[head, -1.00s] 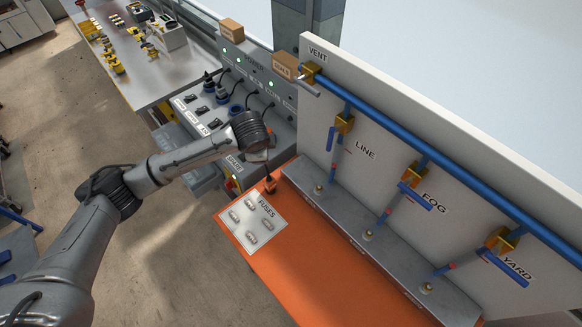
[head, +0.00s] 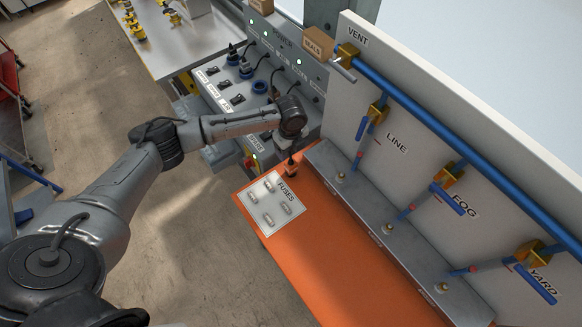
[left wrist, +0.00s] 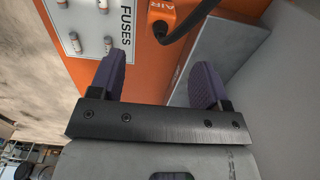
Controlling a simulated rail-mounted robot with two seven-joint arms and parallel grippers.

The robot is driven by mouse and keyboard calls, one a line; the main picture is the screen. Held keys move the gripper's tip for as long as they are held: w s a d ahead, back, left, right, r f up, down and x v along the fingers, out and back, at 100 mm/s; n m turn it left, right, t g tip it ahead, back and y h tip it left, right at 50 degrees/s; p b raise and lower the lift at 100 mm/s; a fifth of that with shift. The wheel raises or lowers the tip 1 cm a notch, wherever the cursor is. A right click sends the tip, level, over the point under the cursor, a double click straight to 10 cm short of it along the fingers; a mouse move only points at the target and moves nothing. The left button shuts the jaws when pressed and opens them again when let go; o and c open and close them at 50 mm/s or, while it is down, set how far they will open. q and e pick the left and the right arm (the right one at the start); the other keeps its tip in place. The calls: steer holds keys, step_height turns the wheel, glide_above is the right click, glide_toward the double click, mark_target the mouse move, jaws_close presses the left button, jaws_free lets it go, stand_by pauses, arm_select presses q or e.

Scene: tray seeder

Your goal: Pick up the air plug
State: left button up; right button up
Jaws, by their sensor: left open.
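The air plug is an orange block with a black cord, standing at the far end of the orange bench top beside the fuses card; in the head view it is small (head: 291,170). In the left wrist view the orange block marked AIR (left wrist: 163,12) shows at the top edge, partly cut off, with its black cord curving right. My left gripper (left wrist: 158,78) is open and empty, its two purple-padded fingers apart and pointing toward the bench near the plug. In the head view my left wrist is just above the plug and hides most of the gripper. My right gripper is not in view.
A white fuses card (head: 273,206) lies beside the plug. A grey metal ledge (head: 372,225) and a white panel (head: 430,130) with blue pipes and valves stand to the right. The grey power panel (head: 283,62) with switches and cords is behind. The orange bench top (head: 330,262) has free room in front.

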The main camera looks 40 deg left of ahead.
mark_target(291, 160)
arm_select(q)
steer(key=shift+f, duration=5)
steer(key=c, duration=1.1)
